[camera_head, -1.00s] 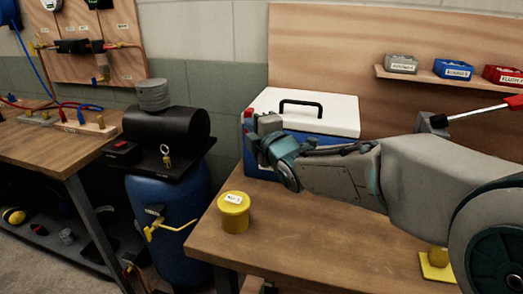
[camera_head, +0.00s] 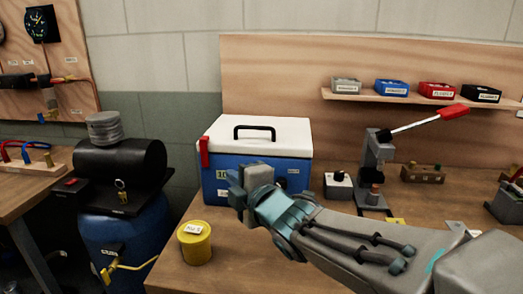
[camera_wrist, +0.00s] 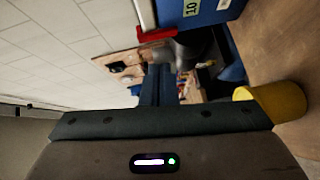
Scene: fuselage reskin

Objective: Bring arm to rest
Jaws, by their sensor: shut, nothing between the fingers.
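My arm reaches in from the lower right in the head view, over the wooden bench (camera_head: 225,262). My gripper (camera_head: 238,190) is at its left end, in front of the blue cooler (camera_head: 212,180) with a white lid, and hides part of its front. The gripper is shut and empty. In the wrist view the dark fingers (camera_wrist: 160,85) are together, with nothing between them. A yellow tub (camera_head: 195,243) stands on the bench to the lower left of the gripper; it also shows at the right of the wrist view (camera_wrist: 275,101).
A lever press (camera_head: 377,160) with a red handle stands behind my arm. A shelf (camera_head: 400,98) holds several small boxes. A black tank (camera_head: 122,163) on a blue drum (camera_head: 125,240) stands left of the bench.

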